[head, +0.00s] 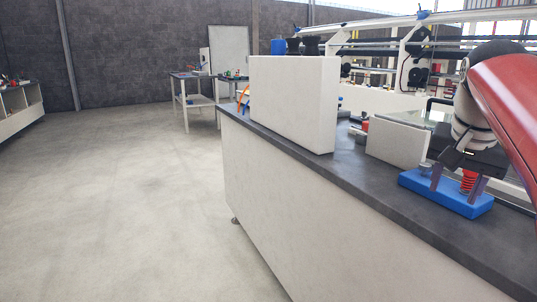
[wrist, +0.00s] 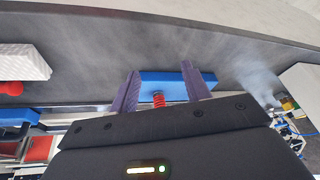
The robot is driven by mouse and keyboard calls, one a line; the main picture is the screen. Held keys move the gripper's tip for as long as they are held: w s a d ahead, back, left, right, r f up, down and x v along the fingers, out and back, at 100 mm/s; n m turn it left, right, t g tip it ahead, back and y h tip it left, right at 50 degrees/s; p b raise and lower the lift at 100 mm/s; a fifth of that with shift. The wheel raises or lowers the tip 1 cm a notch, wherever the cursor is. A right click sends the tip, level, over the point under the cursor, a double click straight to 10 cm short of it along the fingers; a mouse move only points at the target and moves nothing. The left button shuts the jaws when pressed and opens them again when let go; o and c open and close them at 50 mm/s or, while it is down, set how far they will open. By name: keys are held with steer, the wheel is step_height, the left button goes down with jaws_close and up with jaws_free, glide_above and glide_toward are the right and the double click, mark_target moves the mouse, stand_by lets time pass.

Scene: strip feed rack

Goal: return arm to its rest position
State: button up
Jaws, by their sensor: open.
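My gripper (head: 456,182) hangs over the dark counter (head: 340,173) at the right of the head view. Its two fingers are apart, and they also show in the wrist view (wrist: 162,90). A blue block (head: 445,197) lies on the counter at the fingers. A red ribbed piece (head: 468,181) stands on the block between the fingers, and its top is hidden by the gripper body. In the wrist view the red ribbed piece (wrist: 158,100) sits between the fingers, with gaps on both sides. A small grey cylinder (head: 425,169) stands on the block's left end.
A tall white box (head: 293,105) stands on the counter, and a lower white box (head: 397,142) is left of my gripper. A red knob-like thing (wrist: 67,86) shows in the wrist view. A machine with rails stands behind. The floor (head: 120,180) at left is clear.

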steer(key=s+a+f+n+t+y, duration=0.1)
steer(key=s+a+f+n, duration=0.3)
steer(key=a+f, duration=0.6)
steer(key=s+a+f+n+t+y, duration=0.1)
steer(key=s+a+f+n, duration=0.3)
steer(key=s+a+f, duration=0.3)
step_height(320, 180, down, 5)
steer(key=a, duration=0.2)
steer(key=shift+s+a+n, duration=0.3)
steer(key=shift+a+n, duration=0.05)
steer(key=shift+n, duration=0.05)
